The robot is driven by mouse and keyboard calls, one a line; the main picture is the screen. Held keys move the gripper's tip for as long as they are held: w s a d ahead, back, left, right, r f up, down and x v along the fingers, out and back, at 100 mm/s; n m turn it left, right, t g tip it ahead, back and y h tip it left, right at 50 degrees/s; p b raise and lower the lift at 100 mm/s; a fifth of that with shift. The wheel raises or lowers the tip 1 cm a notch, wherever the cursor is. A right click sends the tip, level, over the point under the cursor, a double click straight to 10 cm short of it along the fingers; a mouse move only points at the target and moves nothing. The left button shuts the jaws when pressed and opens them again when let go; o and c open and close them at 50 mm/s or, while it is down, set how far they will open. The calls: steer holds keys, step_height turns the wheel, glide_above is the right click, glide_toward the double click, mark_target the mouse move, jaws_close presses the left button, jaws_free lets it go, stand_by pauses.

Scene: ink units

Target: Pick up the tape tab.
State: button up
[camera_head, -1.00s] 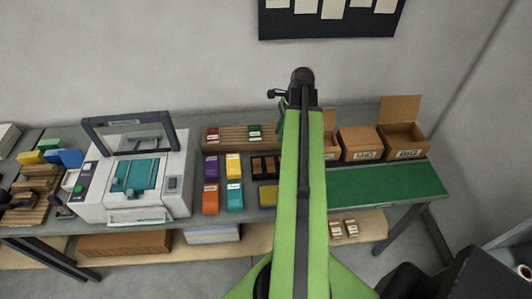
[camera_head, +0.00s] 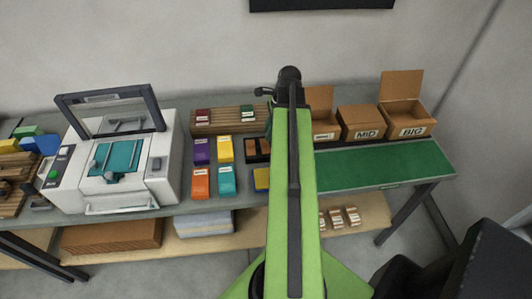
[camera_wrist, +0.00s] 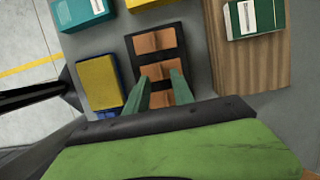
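A black tray (camera_wrist: 181,33) holds several flat orange-brown squares, which look like the tape tabs; the nearest-looking upper one (camera_wrist: 154,41) and a middle one (camera_wrist: 158,71) show in the wrist view. In the head view the tray (camera_head: 257,158) is partly hidden behind my arm. My gripper (camera_wrist: 160,78) is open, with its two green fingers apart over the lower part of the tray. An orange-brown square shows between the fingers, and nothing is seen held. I cannot tell how high the fingertips are above it.
A yellow-topped blue block (camera_wrist: 98,82) lies left of the tray. A slatted wooden rack (camera_wrist: 250,62) with a green box (camera_wrist: 254,17) is at right. The head view shows a white machine (camera_head: 125,165), coloured boxes, cardboard boxes (camera_head: 361,122) and a clear green mat (camera_head: 385,163).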

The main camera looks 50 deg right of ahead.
mark_target(264, 146)
steer(key=b+x, duration=0.5)
steer(key=shift+s+d+f, duration=0.1)
steer(key=shift+d+f, duration=0.05)
steer(key=shift+f, duration=0.15)
steer(key=shift+r, duration=0.2)
jaws_close()
